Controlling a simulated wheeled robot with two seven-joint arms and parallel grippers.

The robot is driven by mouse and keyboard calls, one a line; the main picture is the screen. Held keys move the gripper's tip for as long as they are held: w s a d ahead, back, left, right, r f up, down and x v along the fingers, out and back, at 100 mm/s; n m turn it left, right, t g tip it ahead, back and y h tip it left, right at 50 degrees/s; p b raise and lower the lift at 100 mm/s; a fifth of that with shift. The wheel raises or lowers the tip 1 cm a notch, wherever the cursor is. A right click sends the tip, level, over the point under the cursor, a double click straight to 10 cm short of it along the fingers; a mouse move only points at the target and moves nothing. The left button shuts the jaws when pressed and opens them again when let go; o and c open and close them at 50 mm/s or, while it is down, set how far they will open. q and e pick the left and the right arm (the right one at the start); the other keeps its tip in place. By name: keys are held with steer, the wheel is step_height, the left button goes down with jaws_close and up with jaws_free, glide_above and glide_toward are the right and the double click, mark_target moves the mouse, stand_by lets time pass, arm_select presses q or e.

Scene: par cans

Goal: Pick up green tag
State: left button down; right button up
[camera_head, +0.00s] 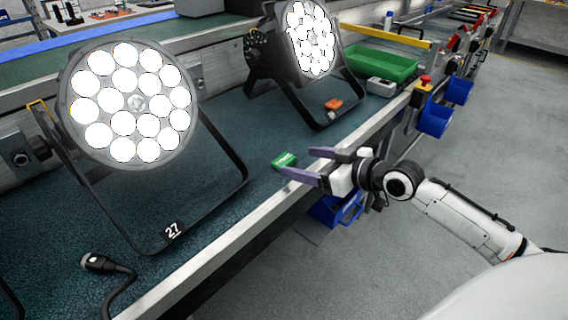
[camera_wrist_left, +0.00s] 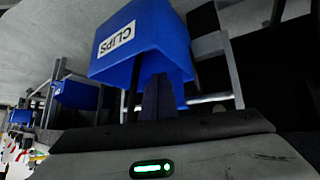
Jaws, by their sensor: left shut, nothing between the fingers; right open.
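The green tag (camera_head: 285,160) is a small green block lying on the dark bench top (camera_head: 225,125), near its front edge, between the two lamps. My right gripper (camera_head: 300,164) comes in from the right with its purple fingers apart. One fingertip is close to the tag's lower right side; I cannot tell whether it touches. Nothing is held between the fingers. My left gripper (camera_wrist_left: 158,98) shows only in the left wrist view, with its dark fingers together and empty, in front of a blue bin. The left arm is not in the head view.
Two lit par cans, a near one (camera_head: 137,103) and a far one (camera_head: 310,40), stand on black brackets. An orange tag (camera_head: 333,104) lies by the far bracket. A green tray (camera_head: 380,65) and an emergency-stop box (camera_head: 424,84) are beyond. The blue CLIPS bin (camera_wrist_left: 140,45) is close to my left gripper.

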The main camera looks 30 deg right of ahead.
mark_target(284, 159)
steer(key=shift+f+b+x, duration=0.2)
steer(key=shift+b+x, duration=0.3)
steer(key=shift+x, duration=2.3)
steer(key=c, duration=1.1)
steer(key=shift+c, duration=0.3)
